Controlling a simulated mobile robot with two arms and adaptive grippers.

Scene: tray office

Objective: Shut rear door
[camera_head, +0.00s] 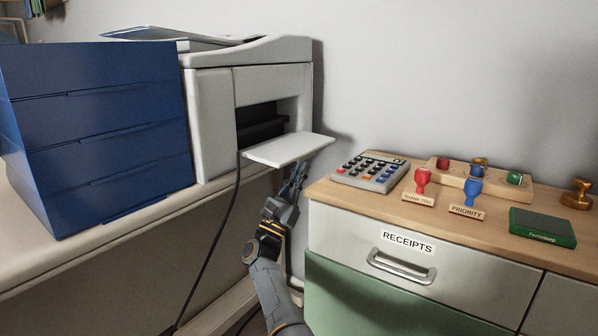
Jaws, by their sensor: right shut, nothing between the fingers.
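The rear door (289,149) is a flat pale panel on the side of the printer (213,124). It stands open, folded down to about level, with the dark opening (262,122) showing behind it. My right gripper (299,170) is just below the door's outer part, pointing up, shut and empty. I cannot tell whether its fingertips touch the door's underside. My left gripper is not in view.
A dark cable (220,222) hangs below the door's near edge. Blue stacked trays (100,130) stand left of the printer. To the right, a cabinet with a RECEIPTS drawer (415,262) carries a calculator (371,171), stamps and a green ink pad (542,227). A narrow gap separates the desk and cabinet.

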